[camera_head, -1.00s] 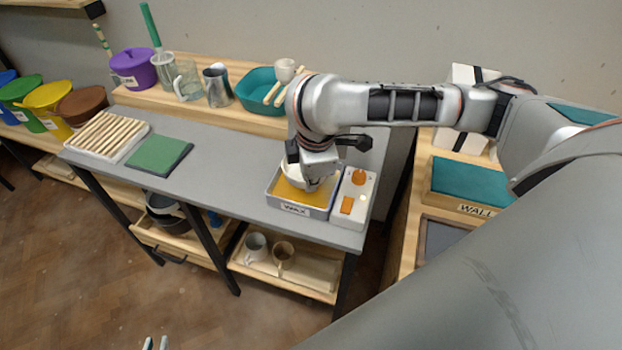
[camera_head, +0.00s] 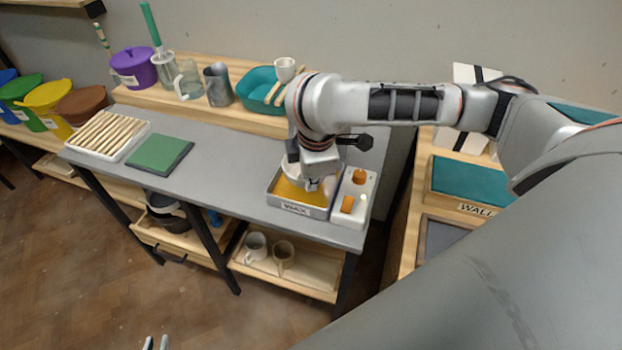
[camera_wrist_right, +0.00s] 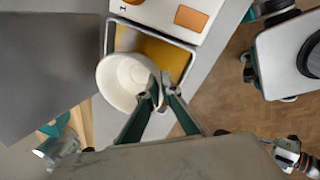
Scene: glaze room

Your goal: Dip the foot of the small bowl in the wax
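The small white bowl (camera_wrist_right: 127,80) is held by its rim in my right gripper (camera_wrist_right: 162,92), whose two fingers close on the wall. The bowl is over the wax tray (camera_wrist_right: 190,68), which holds amber wax (camera_wrist_right: 172,57). In the head view the bowl (camera_head: 289,170) shows partly behind my right gripper (camera_head: 318,182), low over the tray (camera_head: 297,208) labelled WAX. The bowl's foot is hidden, so I cannot tell whether it touches the wax. My left gripper (camera_head: 155,343) shows only its fingertips at the bottom edge, apart and empty, away from the table.
A white control box (camera_head: 347,207) with orange parts stands right against the tray. A green mat (camera_head: 160,153) and a rack of wooden sticks (camera_head: 108,134) lie at the left of the grey table (camera_head: 225,170). Jugs and a teal basin (camera_head: 256,92) stand on the back shelf. The table's middle is clear.

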